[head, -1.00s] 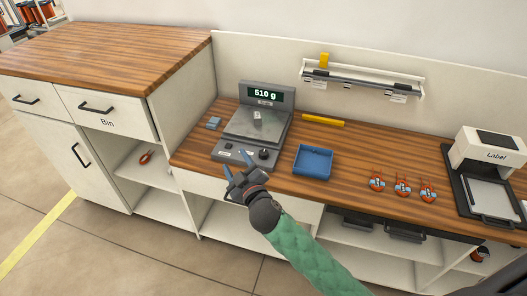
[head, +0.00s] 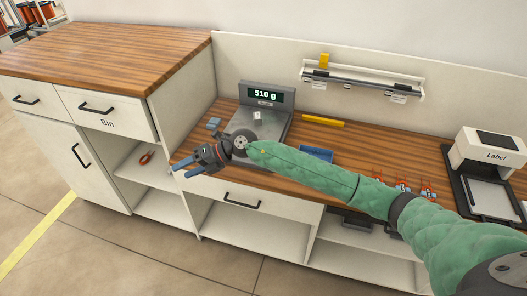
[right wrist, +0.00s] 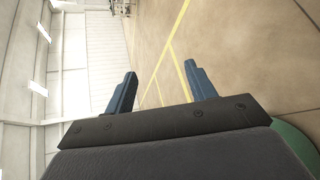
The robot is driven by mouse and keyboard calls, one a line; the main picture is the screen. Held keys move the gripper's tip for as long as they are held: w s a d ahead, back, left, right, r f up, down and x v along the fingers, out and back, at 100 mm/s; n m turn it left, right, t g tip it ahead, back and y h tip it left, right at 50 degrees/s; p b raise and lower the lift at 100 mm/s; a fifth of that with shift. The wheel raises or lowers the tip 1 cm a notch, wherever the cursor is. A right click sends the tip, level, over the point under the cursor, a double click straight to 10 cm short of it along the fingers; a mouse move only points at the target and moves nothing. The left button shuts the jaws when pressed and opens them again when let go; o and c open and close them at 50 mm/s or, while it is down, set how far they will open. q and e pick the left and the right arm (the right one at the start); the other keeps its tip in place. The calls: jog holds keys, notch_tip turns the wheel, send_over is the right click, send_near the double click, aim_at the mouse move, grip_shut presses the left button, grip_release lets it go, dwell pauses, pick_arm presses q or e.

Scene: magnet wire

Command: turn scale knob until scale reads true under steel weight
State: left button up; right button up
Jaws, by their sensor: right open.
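The grey scale (head: 277,125) stands on the wooden worktop, and its display (head: 265,93) reads 510 g. The small steel weight (head: 257,115) sits on its plate. The scale's front panel and knob are hidden behind my right gripper and forearm in the head view. My right gripper (head: 182,170) is open and empty, in front of the scale at the counter's front edge, pointing left. In the right wrist view its two blue fingers (right wrist: 160,90) are apart with only floor and wall beyond. My left gripper is not in view.
A blue tray (head: 316,153) is partly hidden behind my right arm. A yellow bar (head: 323,121) lies behind it. Small blue blocks (head: 214,124) lie left of the scale. Red-orange parts (head: 428,190) and a label printer (head: 490,155) are at right.

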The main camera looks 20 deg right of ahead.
jog(key=w+d+f+h, duration=0.1)
jog(key=w+d+h, duration=0.3)
jog(key=d, duration=0.5)
jog(key=w+d+f+h, duration=0.1)
jog(key=w+d+h, duration=0.3)
jog(key=d, duration=0.5)
jog(key=w+d+f+h, duration=0.1)
jog(key=w+d+h, duration=0.3)
jog(key=d, duration=0.5)
jog(key=shift+d+f+g+h, duration=0.2)
jog(key=shift+d+g+h, duration=0.2)
jog(key=shift+h, duration=0.5)
jog(key=shift+d, duration=0.1)
pick_arm(q)
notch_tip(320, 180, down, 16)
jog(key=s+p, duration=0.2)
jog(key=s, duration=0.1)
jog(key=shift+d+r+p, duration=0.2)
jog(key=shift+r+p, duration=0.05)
jog(key=shift+p, duration=0.05)
pick_arm(e)
notch_tip(320, 180, down, 8)
jog(key=shift+s+r, duration=0.1)
jog(key=shift+r, duration=0.05)
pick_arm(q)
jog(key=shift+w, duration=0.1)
pick_arm(e)
jog(key=shift+n, duration=0.3)
jog(key=c, duration=1)
